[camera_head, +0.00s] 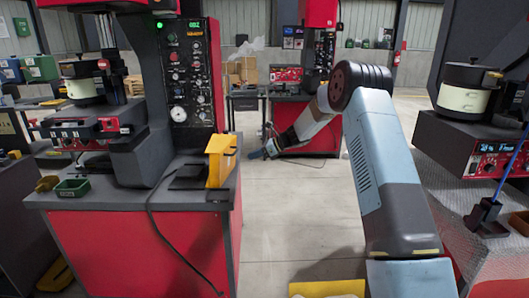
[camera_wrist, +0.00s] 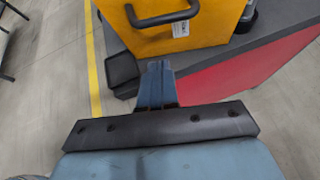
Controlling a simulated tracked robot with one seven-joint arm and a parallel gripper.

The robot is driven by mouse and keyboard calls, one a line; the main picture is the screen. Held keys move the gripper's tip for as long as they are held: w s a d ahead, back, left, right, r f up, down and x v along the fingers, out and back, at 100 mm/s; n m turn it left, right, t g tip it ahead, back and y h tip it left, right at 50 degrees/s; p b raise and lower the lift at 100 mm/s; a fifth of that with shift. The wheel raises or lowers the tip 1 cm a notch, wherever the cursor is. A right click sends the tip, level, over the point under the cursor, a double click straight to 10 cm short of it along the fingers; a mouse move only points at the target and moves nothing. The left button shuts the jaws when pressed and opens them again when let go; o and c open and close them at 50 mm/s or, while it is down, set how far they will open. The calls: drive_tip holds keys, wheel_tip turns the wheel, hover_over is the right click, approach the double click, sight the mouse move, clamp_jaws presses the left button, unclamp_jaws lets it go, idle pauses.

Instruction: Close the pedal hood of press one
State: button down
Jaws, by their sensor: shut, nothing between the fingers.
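The yellow pedal hood (camera_head: 221,161) stands upright at the right edge of the red press bench, beside a dark flat pedal base (camera_head: 188,177). In the wrist view, the hood (camera_wrist: 215,32) fills the top, with a black bar handle (camera_wrist: 163,17) and a white label on its face. The dark base (camera_wrist: 122,70) lies left of it. My gripper (camera_head: 259,154) is off the bench to the right of the hood. In the wrist view, my gripper (camera_wrist: 157,68) is shut and empty; its tip appears below the handle, with no clear contact.
The press column with its control panel (camera_head: 190,75) rises behind the pedal. A green tray (camera_head: 72,187) sits on the bench's left. A black cable hangs over the front. Another machine (camera_head: 487,150) stands at right. Grey floor is open between them.

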drive_tip(key=shift+w+a+r, duration=0.1)
drive_tip(key=shift+w+a, duration=0.1)
drive_tip(key=shift+a, duration=0.55)
drive_tip(key=shift+w+a+r, duration=0.1)
drive_tip(key=shift+w+a, duration=0.1)
drive_tip(key=shift+a, duration=0.6)
drive_tip(key=shift+w+a+r, duration=0.1)
drive_tip(key=shift+w+a, duration=0.1)
drive_tip(key=shift+a, duration=0.55)
